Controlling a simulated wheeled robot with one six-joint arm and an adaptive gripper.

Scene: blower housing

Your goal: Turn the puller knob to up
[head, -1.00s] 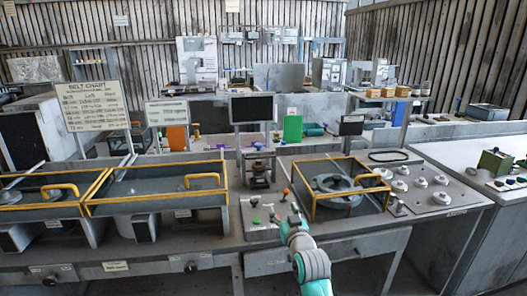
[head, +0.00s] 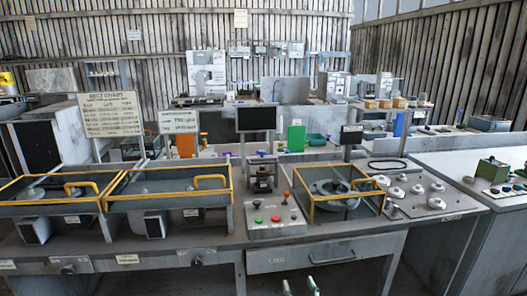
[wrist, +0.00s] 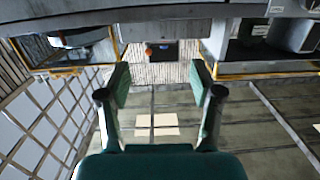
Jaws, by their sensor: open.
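I cannot tell for certain which knob is the puller knob. A round knob (head: 196,260) sits on the bench front beside a small label, left of the drawer. A similar knob (head: 68,268) is further left on the same front. Their pointing directions are too small to read. My gripper (head: 299,284) shows only as fingertips at the bottom edge of the head view, below the drawer and right of the nearer knob. In the wrist view my gripper (wrist: 160,83) is open, with nothing between its fingers, and no knob is clearly seen there.
A drawer with a bar handle (head: 300,258) is above my gripper. A button panel (head: 275,217) with red and green buttons stands on the bench. Yellow-railed trays (head: 165,192) are left, and several white dials (head: 415,189) are right. The space before the bench looks free.

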